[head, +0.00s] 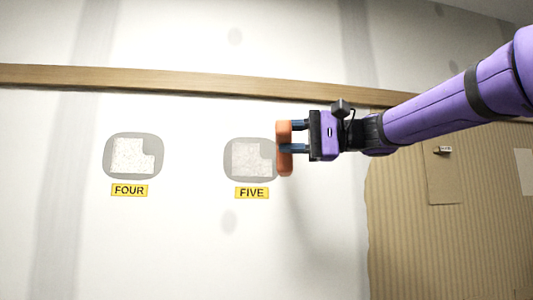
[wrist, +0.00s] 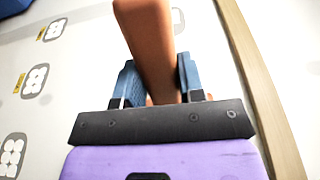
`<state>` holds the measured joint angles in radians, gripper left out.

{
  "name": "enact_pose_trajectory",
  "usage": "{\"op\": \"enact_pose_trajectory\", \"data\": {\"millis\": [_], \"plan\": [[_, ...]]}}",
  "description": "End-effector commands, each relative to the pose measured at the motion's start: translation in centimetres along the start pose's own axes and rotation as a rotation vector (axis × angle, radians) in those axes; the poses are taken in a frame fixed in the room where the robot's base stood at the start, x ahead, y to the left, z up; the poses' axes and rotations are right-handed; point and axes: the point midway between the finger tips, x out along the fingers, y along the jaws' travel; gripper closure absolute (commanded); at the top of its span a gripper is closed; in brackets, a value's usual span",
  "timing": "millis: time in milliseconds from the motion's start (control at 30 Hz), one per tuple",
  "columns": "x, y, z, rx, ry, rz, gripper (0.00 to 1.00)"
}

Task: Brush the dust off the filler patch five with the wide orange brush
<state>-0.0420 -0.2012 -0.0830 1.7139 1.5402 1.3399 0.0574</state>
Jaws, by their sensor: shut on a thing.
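Filler patch five (head: 252,152) is a grey rounded patch on the pale wall, above a yellow label reading FIVE (head: 252,193). A speckled whitish dust layer covers its middle, with a bare grey area at its right side. My gripper (head: 298,137) is shut on the orange brush (head: 285,166), just right of the patch. The brush overlaps the patch's right edge in the head view; I cannot tell whether it touches the wall. In the wrist view the brush (wrist: 156,40) stands between the blue fingers and hides part of the wall.
Filler patch four (head: 133,140), also speckled, lies to the left above its own label. A wooden rail (head: 180,79) runs across the wall above. A corrugated cardboard panel (head: 400,235) is at the right. Several white-spotted patches (wrist: 35,80) show in the wrist view.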

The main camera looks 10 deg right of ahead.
Motion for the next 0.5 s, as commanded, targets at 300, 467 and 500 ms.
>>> {"op": "enact_pose_trajectory", "data": {"millis": [300, 467, 500], "plan": [[7.9, 0.0, 2.9, -0.002, -0.184, 0.001, 0.94], [10.2, 0.1, 4.1, -0.002, -0.241, -0.001, 0.94], [10.4, 0.0, 4.2, -0.002, -0.247, -0.001, 0.94]]}}
